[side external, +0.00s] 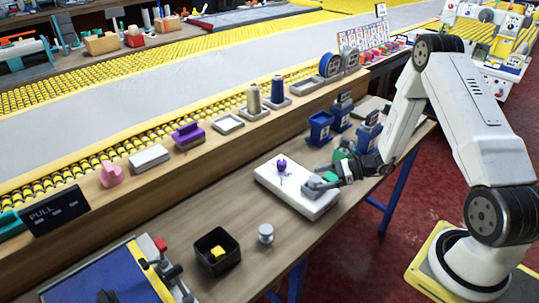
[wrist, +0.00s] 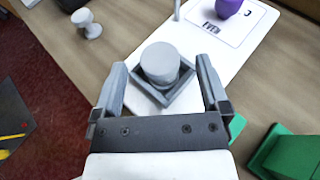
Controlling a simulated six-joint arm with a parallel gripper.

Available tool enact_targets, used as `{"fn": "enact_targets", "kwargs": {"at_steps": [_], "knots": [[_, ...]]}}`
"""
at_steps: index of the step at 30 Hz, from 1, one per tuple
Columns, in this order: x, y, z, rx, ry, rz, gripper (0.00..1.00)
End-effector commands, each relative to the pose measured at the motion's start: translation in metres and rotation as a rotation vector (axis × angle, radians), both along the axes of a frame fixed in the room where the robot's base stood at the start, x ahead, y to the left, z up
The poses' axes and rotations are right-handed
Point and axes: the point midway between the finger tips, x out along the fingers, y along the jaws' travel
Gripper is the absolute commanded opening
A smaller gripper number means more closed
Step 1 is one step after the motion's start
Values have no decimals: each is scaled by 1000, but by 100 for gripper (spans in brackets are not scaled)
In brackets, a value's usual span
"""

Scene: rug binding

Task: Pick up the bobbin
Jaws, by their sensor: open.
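A pale grey spool-shaped bobbin (side external: 265,233) stands upright on the wooden table, left of the white board (side external: 272,188) in the side view. It also shows at the upper left of the wrist view (wrist: 87,24). My gripper (side external: 316,186) is low over the right part of the board. In the wrist view my gripper (wrist: 164,88) is open, its fingers on either side of a short grey cylinder (wrist: 160,62) in a square grey holder (wrist: 178,100). I cannot tell whether the fingers touch the holder. The cylinder is not clearly visible from the side.
A purple piece (side external: 281,164) sits on the board's far part. A black box (side external: 217,250) with a yellow block stands left of the bobbin. Blue bins (side external: 320,127) stand behind the board. A green object (wrist: 288,152) lies near my gripper's right. Bare table surrounds the bobbin.

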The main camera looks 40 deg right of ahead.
Motion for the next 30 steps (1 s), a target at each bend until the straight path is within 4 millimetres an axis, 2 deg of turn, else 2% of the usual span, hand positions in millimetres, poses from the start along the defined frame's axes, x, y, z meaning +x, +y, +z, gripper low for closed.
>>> {"fn": "enact_targets", "kwargs": {"at_steps": [7,24,26,30], "knots": [[15,16,-8,0,0,2,95],[17,17,-9,0,0,0,95],[17,17,-9,0,0,0,79],[17,17,-9,0,0,0,35]]}}
